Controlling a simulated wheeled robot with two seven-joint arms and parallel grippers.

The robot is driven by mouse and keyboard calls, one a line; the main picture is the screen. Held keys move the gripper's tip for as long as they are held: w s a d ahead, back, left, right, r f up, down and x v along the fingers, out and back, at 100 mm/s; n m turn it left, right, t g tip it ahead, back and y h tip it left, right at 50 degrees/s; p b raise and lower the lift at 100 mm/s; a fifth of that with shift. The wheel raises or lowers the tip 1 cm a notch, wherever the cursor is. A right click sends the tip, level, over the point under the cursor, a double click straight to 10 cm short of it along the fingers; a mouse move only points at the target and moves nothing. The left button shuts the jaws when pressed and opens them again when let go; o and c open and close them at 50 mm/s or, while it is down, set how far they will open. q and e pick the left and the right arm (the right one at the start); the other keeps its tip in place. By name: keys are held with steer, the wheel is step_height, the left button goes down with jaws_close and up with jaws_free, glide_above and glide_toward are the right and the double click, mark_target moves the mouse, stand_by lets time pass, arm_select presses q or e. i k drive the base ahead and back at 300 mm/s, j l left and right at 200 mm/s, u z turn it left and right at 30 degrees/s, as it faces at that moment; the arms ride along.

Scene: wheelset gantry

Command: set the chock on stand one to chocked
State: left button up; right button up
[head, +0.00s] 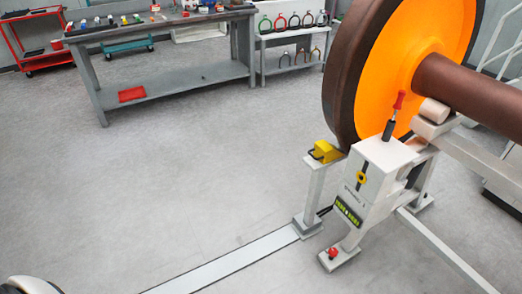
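The yellow chock (326,152) with a dark handle sits on top of a grey post at the left of stand one, beside the lower edge of the wheel (347,70). I cannot tell whether it touches the wheel. Stand one (385,158) is a white box on legs, with a label that seems to read "STAND 1". It carries a yellow round knob (361,178), a lit green display (348,211) and an upright red-handled lever (398,101) on top. Neither of my grippers is in view.
A brown axle (465,92) runs right from the orange-faced wheel. A red button (333,252) is on the stand's foot. A pale strip (225,266) crosses the floor. A workbench (165,30), shackle rack (290,35) and red cart (35,50) stand behind. The left floor is clear.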

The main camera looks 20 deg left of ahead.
mark_target(324, 152)
steer(key=u, duration=0.3)
steer(key=i+j, duration=0.75)
steer(key=i+j+u, duration=0.1)
steer(key=i+j, duration=0.6)
steer(key=j, duration=0.3)
